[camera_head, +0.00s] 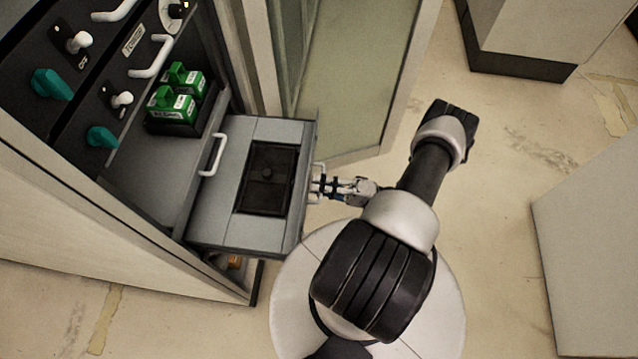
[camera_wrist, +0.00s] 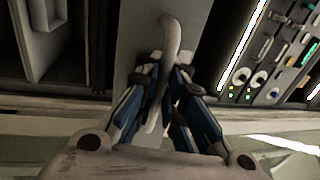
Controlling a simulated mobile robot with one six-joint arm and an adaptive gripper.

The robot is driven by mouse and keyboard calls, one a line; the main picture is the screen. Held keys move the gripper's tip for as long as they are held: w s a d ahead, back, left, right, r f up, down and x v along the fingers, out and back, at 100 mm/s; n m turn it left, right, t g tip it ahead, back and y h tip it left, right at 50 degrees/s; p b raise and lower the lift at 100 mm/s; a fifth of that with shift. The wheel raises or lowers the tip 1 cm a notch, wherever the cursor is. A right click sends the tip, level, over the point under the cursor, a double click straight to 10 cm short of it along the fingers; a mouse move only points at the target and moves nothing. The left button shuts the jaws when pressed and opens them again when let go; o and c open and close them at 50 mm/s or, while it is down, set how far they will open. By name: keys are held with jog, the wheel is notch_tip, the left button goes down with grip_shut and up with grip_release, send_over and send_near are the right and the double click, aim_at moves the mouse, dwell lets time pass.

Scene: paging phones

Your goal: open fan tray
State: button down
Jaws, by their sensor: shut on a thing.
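The fan tray (camera_head: 230,212) is a grey drawer that stands pulled out from the rack cabinet, with a dark square fan panel (camera_head: 267,178) in its top. My gripper (camera_head: 322,186) is at the tray's outer front face. In the wrist view my gripper (camera_wrist: 160,80) is shut around a pale bar handle (camera_wrist: 172,36), with blue-sided fingers on both sides of it. The handle is mostly hidden by my gripper in the head view.
The rack (camera_head: 140,160) carries teal knobs, white handles and green modules (camera_head: 177,93) left of the tray. An open glazed door (camera_head: 345,80) stands just behind the tray and my arm. Pale cabinets stand at the right (camera_head: 590,240) and top right (camera_head: 535,35). Floor between is clear.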

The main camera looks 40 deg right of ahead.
jog(key=c, duration=2)
grip_release()
jog(key=v, duration=1.2)
